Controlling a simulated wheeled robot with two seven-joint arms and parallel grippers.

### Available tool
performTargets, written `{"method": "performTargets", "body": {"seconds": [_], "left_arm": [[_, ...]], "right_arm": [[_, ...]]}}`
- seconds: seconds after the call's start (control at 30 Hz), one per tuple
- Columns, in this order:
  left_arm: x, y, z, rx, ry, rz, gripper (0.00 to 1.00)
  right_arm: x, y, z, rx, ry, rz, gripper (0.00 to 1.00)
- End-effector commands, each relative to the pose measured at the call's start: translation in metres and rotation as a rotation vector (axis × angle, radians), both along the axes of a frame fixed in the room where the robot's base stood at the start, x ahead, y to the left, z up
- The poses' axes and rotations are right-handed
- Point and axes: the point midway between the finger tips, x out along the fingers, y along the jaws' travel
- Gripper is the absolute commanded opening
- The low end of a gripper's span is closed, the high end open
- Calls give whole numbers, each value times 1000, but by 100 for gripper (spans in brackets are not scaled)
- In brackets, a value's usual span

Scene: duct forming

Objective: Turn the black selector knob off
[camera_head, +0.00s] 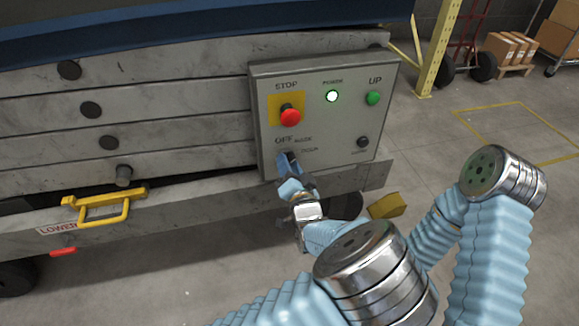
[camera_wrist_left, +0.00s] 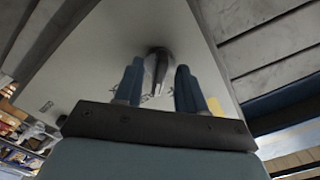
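The grey control panel (camera_head: 325,110) has OFF lettering at its lower left. The black selector knob is largely hidden by my left gripper (camera_head: 288,161) in the head view. In the left wrist view the knob (camera_wrist_left: 156,68) shows as a dark, narrow grip standing out from the panel face. The two blue-black fingers of my left gripper (camera_wrist_left: 158,82) are on either side of it, with a small gap visible on each side. The left gripper looks open around the knob, not closed on it. My right gripper is not in view.
The panel also carries a red STOP button (camera_head: 290,117) just above, a lit white lamp (camera_head: 332,96), a green UP button (camera_head: 373,98) and a small black button (camera_head: 362,142). A yellow handle (camera_head: 105,205) juts out at left. Open floor lies at right.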

Motion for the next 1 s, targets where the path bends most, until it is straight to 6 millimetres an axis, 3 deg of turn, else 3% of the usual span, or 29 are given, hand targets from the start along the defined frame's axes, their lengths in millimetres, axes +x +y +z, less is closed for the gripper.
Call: {"method": "performTargets", "body": {"seconds": [0.03, 0.17, 0.57, 1.0], "left_arm": [[0, 0, 0, 0, 1, -1, 28], [0, 0, 0, 0, 1, -1, 9], [0, 0, -3, -84, -29, 0, 9], [0, 0, -5, -416, -149, 1, 9]], "right_arm": [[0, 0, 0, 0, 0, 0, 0], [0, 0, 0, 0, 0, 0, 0], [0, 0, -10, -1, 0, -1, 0], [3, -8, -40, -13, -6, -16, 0]]}}
